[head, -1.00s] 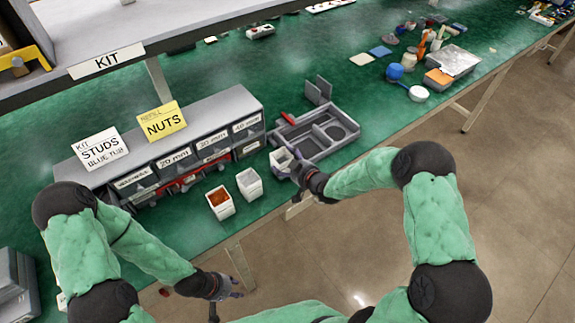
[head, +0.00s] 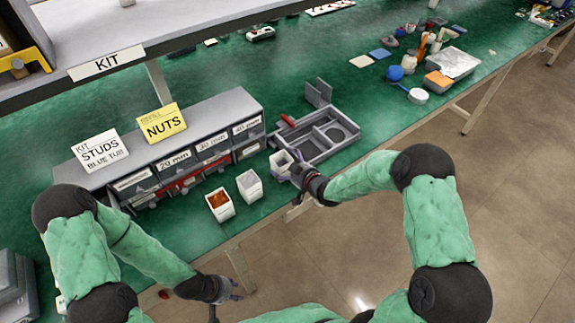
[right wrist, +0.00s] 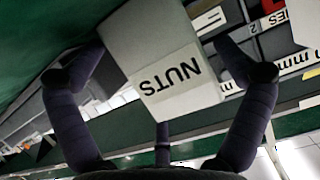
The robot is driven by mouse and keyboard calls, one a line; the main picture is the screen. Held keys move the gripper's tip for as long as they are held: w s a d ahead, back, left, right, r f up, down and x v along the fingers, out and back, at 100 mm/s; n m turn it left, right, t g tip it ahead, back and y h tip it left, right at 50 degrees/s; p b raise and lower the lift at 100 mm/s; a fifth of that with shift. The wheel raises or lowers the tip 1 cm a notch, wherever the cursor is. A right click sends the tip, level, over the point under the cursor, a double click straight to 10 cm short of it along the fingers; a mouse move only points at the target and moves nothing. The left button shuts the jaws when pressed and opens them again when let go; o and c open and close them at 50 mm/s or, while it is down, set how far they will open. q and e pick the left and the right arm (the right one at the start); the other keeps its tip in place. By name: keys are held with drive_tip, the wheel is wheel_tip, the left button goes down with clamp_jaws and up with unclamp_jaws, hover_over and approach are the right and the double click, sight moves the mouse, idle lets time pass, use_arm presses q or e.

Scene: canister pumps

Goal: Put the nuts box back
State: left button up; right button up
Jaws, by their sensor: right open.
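The nuts box (head: 281,160) is a small white bin at the near left side of the grey tray, by the green table's front edge. In the right wrist view the box (right wrist: 165,50) carries a NUTS label, upside down in the picture. My right gripper (head: 291,166) is open, with its fingers on either side of the box; I cannot tell whether they touch it. My left gripper (head: 232,290) is empty, low in front of the table, with its fingers apart.
The grey compartment tray (head: 345,150) stands right of the box. Two more white bins, one with orange contents (head: 220,206) and one pale (head: 250,186), stand to its left. A grey drawer cabinet (head: 215,110) with a yellow NUTS sign (head: 162,124) is behind them.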

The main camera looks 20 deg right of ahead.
drive_tip(key=p+v, duration=0.3)
drive_tip(key=v, duration=0.9)
drive_tip(key=s+a+f+m+g, duration=0.45)
drive_tip(key=s+f+g, duration=0.2)
drive_tip(key=f, duration=0.55)
drive_tip(key=s+a+f+m+g, duration=0.1)
drive_tip(key=s+a+f+g, duration=0.1)
drive_tip(key=s, duration=0.5)
drive_tip(key=s+a+f+m+g, duration=0.1)
drive_tip(key=s+a+f+g, duration=0.2)
drive_tip(key=s+a+f, duration=0.2)
drive_tip(key=s+f, duration=0.1)
drive_tip(key=s, duration=0.1)
drive_tip(key=shift+s+f+g+h, duration=0.3)
drive_tip(key=shift+s+f+g, duration=0.05)
drive_tip(key=shift+s, duration=0.05)
